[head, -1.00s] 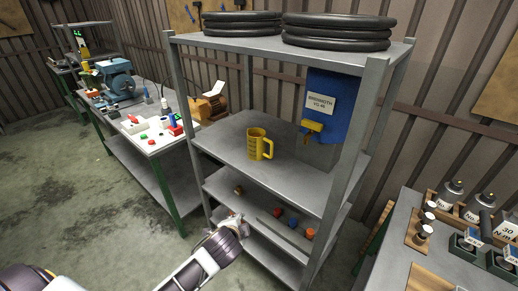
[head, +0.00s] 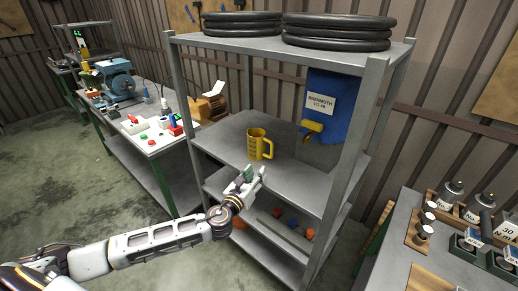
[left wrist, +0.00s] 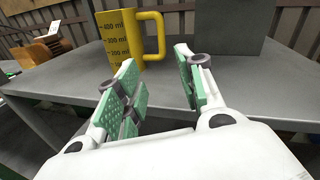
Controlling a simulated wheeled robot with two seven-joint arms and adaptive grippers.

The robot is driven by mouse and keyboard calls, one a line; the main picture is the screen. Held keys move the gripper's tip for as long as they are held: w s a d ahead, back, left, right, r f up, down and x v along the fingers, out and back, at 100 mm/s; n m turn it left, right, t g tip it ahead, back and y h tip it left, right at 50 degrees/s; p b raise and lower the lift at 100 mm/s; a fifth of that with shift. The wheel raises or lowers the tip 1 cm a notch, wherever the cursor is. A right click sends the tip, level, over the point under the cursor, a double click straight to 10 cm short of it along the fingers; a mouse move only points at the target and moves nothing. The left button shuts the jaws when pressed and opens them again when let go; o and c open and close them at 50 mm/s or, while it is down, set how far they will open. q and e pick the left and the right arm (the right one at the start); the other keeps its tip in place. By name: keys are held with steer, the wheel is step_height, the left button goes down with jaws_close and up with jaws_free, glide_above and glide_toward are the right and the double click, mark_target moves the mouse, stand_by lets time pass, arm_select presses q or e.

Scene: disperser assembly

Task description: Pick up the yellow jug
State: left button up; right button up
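The yellow jug (head: 258,143) stands upright on the middle shelf (head: 220,143) of the grey rack. Its handle points right in the head view. In the left wrist view the jug (left wrist: 126,38) shows ml markings on its body and its handle on the right. My left gripper (head: 250,173) is at the front edge of that shelf, in front of and below the jug. In the left wrist view the left gripper (left wrist: 160,85) has its green-padded fingers apart with nothing between them, and the jug is beyond the fingertips. My right gripper does not show.
A blue dispenser (head: 325,105) with a yellow spout stands right of the jug on the same shelf. Rack posts (head: 355,140) border the shelf. Black tyres (head: 335,32) lie on top. Workbenches stand left (head: 150,143) and right (head: 395,235).

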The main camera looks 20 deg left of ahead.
arm_select(q)
steer(key=m, duration=0.2)
steer(key=m+h, duration=0.1)
steer(key=shift+w+a+r, duration=0.2)
steer(key=shift+w+a, duration=0.05)
steer(key=shift+w, duration=0.15)
